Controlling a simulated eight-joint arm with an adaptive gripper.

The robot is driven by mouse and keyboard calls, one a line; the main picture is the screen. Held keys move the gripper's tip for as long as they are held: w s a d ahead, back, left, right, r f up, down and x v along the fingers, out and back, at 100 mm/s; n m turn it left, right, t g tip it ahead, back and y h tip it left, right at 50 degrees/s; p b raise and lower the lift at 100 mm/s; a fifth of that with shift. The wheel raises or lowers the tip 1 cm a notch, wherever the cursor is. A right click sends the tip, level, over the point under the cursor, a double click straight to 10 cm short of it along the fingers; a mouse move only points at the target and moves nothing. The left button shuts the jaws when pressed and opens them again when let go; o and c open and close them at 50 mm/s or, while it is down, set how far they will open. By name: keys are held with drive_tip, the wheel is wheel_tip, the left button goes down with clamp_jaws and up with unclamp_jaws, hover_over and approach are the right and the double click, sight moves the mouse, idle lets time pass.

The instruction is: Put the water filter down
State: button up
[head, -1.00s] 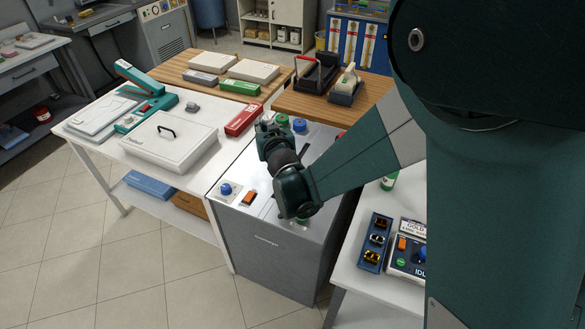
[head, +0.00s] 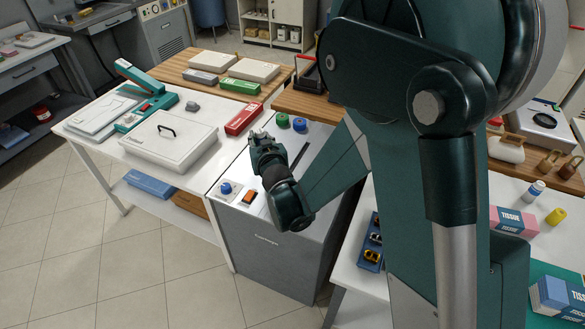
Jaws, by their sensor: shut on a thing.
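My gripper (head: 261,141) is shut, pointing away from me, above the far left part of the grey cabinet's light top (head: 236,172). Only a small pale bit shows at its fingertips. I take this to be the water filter, but it is mostly hidden by the dark fingers and its shape cannot be made out. I cannot tell whether it touches the surface below.
A red box (head: 243,119) lies just beyond my gripper; green (head: 282,120) and blue (head: 298,124) round items stand to its right. A blue knob (head: 226,188) and orange switch (head: 249,196) sit nearer. A white lidded case (head: 170,140) is on the left table.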

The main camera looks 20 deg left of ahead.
drive_tip(key=shift+f+b, duration=0.65)
drive_tip(key=shift+f, duration=2.45)
drive_tip(key=shift+f, duration=0.1)
drive_tip(key=shift+f+b, duration=0.4)
drive_tip(key=shift+f, duration=1.4)
drive_tip(key=shift+f, duration=0.15)
drive_tip(key=o, duration=0.9)
